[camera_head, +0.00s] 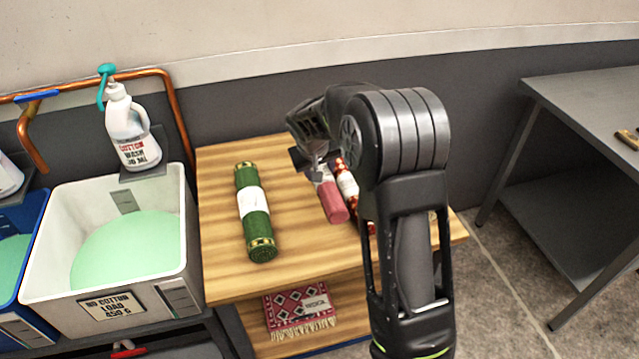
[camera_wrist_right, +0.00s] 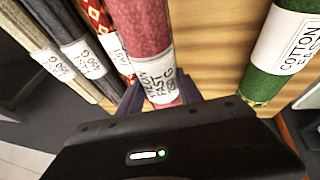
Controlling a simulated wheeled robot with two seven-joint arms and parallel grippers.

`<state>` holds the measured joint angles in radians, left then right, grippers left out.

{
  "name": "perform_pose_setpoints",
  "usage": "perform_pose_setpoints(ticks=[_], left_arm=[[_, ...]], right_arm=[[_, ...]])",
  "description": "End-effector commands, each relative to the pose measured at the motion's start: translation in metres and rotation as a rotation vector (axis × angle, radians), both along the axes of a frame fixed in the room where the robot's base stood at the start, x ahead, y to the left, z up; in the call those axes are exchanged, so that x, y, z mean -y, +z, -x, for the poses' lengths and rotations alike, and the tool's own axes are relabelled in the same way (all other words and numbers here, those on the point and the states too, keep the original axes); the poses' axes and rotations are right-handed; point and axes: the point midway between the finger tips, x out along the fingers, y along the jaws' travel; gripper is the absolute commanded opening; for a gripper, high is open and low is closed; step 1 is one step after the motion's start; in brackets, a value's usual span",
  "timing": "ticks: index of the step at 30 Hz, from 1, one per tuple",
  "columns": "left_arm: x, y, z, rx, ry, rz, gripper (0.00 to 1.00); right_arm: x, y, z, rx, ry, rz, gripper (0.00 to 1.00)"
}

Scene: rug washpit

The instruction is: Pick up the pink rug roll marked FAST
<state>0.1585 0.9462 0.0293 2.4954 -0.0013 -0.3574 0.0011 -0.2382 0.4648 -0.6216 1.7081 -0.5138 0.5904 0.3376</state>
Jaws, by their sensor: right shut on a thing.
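The pink rug roll (camera_head: 332,201) lies on the wooden table (camera_head: 222,176), partly hidden by my right arm in the head view. In the right wrist view the pink roll (camera_wrist_right: 144,28) carries a white label that reads FAST. My right gripper (camera_head: 314,160) reaches down over the roll's far part. In the right wrist view its fingers (camera_wrist_right: 160,92) stand on both sides of the roll at the label, shut on it. I cannot tell whether the roll is lifted off the table. My left gripper is not in view.
A green roll (camera_head: 254,212) lies to the left with clear wood between. A red patterned roll (camera_head: 346,182) lies close on the right; grey and tan rolls (camera_wrist_right: 68,35) show beyond it. A white tub (camera_head: 185,244) stands left; a metal table (camera_head: 585,95) stands right.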

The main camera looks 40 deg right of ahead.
Motion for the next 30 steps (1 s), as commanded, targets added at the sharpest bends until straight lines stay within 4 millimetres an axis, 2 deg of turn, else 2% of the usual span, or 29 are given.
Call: perform_pose_setpoints(ticks=[3,8,30], left_arm=[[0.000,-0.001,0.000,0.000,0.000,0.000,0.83],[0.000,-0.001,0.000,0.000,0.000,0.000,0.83],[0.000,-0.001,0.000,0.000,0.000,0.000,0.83]], right_arm=[[0.000,0.021,-0.001,0.004,-0.001,-0.001,0.00],[0.000,0.033,0.000,0.001,0.000,0.000,0.00],[0.000,0.034,0.000,0.001,0.000,0.000,0.00]])
